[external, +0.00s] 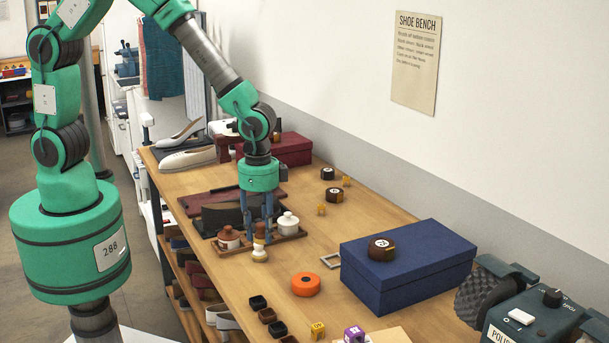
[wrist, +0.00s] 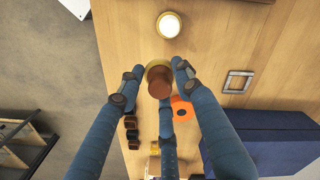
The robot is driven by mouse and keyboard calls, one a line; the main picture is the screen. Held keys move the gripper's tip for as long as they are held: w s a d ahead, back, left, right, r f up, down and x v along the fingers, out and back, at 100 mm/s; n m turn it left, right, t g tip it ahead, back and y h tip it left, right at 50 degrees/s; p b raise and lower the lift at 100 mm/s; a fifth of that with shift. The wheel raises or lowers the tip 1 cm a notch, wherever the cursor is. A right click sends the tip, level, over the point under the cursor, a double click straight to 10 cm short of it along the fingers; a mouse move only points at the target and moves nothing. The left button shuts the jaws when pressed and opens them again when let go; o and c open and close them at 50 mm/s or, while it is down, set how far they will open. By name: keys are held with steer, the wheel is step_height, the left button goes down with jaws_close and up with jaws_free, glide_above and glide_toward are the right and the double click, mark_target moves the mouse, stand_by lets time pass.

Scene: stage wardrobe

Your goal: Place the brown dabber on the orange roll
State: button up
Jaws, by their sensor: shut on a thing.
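My gripper (external: 257,218) is shut on the brown dabber (external: 259,231), pointing down over the front part of the bench. In the wrist view the brown dabber (wrist: 159,85) sits between the blue fingers, its top toward the camera. The orange roll (external: 306,284) lies flat on the bench, to the right and nearer the camera than the gripper. In the wrist view the orange roll (wrist: 182,109) shows partly behind the fingers. The dabber is apart from the roll.
A white and tan piece (external: 259,254) stands near the gripper. A wooden tray (external: 292,236) holds jars behind it. Right of the roll are a grey square frame (external: 331,260) and a blue box (external: 408,264) with a brown tin (external: 381,248). Small dark cups (external: 267,315) line the front edge.

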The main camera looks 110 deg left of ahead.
steer(key=s+d, duration=0.2)
steer(key=d, duration=0.3)
steer(key=shift+s+d+f, duration=0.15)
steer(key=shift+d+f, duration=0.15)
steer(key=shift+d, duration=0.1)
glide_above(306, 279)
steer(key=shift+f+b, duration=0.3)
steer(key=shift+f, duration=0.5)
steer(key=shift+f+b, duration=0.3)
steer(key=shift+f, duration=1.4)
steer(key=shift+f, duration=0.2)
